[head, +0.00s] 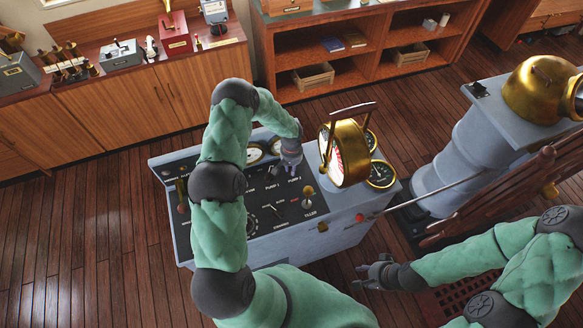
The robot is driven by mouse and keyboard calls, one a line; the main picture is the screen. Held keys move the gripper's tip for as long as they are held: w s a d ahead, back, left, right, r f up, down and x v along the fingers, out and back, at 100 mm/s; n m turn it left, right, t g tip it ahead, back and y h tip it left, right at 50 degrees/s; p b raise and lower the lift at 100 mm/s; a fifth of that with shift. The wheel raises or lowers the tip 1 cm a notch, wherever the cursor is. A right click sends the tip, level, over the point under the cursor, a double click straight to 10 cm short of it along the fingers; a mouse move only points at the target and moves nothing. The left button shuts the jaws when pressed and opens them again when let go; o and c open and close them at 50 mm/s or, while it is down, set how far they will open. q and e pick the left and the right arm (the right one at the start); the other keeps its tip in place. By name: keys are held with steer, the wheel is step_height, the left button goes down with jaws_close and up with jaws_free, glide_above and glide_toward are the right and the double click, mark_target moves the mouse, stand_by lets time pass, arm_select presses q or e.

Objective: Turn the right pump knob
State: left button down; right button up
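The grey control console (330,238) stands in the middle of the head view, with a dark panel (262,222) of dials, switches and labels. The labels PUMP 1 and PUMP 2 show near the panel's upper middle. My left gripper (291,168) points down just above the PUMP 2 label and covers the spot there. The right pump knob is hidden by it, and I cannot tell whether the fingers touch it. The finger gap is too small to read. My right gripper (362,276) is open and empty, in front of the console's right side.
A brass telegraph (347,155) with an upright handle stands on the console, close right of my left gripper. A tiller lever (309,194) rises in front. A grey pedestal (463,150) and wooden wheel (500,197) stand at right. Wooden cabinets (130,102) line the back.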

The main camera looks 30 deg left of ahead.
arm_select(q)
steer(key=shift+w+f+n+b, duration=0.15)
steer(key=shift+n+b, duration=0.15)
steer(key=shift+b, duration=0.4)
steer(key=n+b, duration=0.3)
steer(key=b, duration=0.1)
steer(key=n+b, duration=0.2)
steer(key=b, duration=0.3)
steer(key=w+n+b, duration=0.1)
steer(key=n+b, duration=0.2)
steer(key=b, duration=0.1)
steer(key=shift+d+f+n, duration=0.1)
steer(key=shift+d+n, duration=0.15)
steer(key=shift+n, duration=0.05)
steer(key=shift+w+r+n+b, duration=0.1)
steer(key=shift+r+n+b, duration=0.1)
steer(key=shift+n+b, duration=1.35)
steer(key=c, duration=1.1)
jaws_free()
steer(key=shift+r, duration=0.1)
